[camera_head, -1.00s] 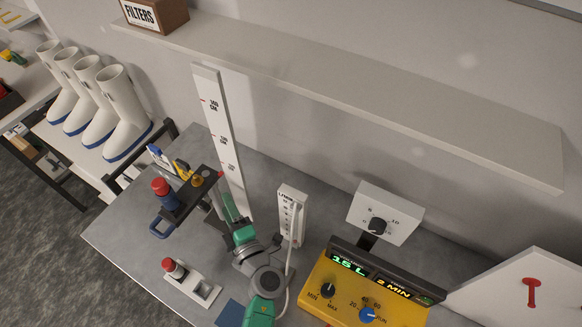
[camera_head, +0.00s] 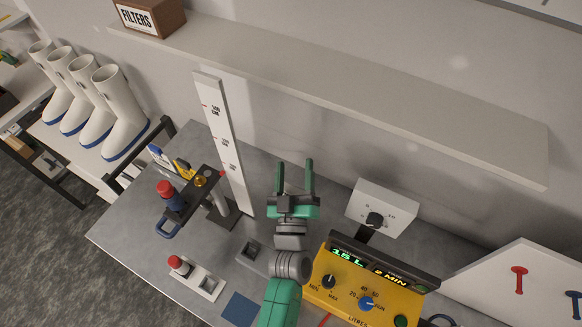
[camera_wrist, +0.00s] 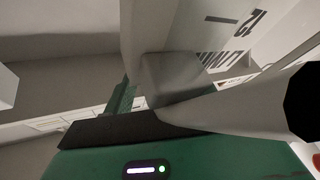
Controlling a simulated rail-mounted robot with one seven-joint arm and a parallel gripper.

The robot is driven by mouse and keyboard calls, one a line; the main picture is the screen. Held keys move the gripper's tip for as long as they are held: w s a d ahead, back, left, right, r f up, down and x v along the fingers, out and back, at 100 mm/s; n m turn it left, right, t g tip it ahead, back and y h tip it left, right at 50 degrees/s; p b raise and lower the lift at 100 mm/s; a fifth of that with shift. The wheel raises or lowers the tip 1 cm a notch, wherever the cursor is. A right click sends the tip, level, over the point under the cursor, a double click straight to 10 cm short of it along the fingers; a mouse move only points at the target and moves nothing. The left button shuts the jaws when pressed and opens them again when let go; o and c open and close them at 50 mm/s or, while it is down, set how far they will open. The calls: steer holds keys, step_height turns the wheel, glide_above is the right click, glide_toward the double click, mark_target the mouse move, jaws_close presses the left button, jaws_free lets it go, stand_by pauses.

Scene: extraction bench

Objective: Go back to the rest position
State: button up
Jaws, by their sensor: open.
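My gripper (camera_head: 295,168) is open, its two green fingers pointing toward the wall, in the middle of the head view. In the wrist view, the green gripper body (camera_wrist: 180,158) fills the bottom, with a white panel with dark markings (camera_wrist: 215,60) close ahead. A pale tube-like part with a dark end (camera_wrist: 302,103) crosses at the right. I cannot tell whether anything there touches the fingers.
A yellow control box (camera_head: 352,297) stands right of my arm, with a white dial box (camera_head: 393,213) behind it. Left are a tall white scale (camera_head: 226,140), a dark stand (camera_head: 190,204) and a red-knobbed plate (camera_head: 209,283). A shelf (camera_head: 350,90) runs above.

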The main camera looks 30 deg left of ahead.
steer(key=shift+w+d+r, duration=0.1)
steer(key=shift+d, duration=0.05)
stand_by(0.4)
steer(key=w+d+r+m+t+h+p, duration=0.15)
steer(key=d+r, duration=0.25)
steer(key=r, duration=0.6)
steer(key=d+r+m+t+h+p, duration=0.1)
steer(key=d+r+m+t+h, duration=0.2)
steer(key=r, duration=0.7)
steer(key=d+r+m+h+p, duration=0.1)
steer(key=d+r+m+h, duration=0.3)
steer(key=r, duration=0.7)
steer(key=s+d+r, duration=0.2)
steer(key=s+r, duration=0.3)
steer(key=r, duration=0.2)
steer(key=s+d+r+m+p, duration=0.1)
steer(key=s+d+r, duration=0.2)
steer(key=r, duration=0.4)
steer(key=s+d+r+m+t+p, duration=0.1)
steer(key=s+d+r, duration=0.2)
steer(key=s+r, duration=0.3)
steer(key=shift+s+r+h, duration=0.3)
steer(key=shift+r+h, duration=0.15)
steer(key=shift+r, duration=0.4)
steer(key=shift+m, duration=0.25)
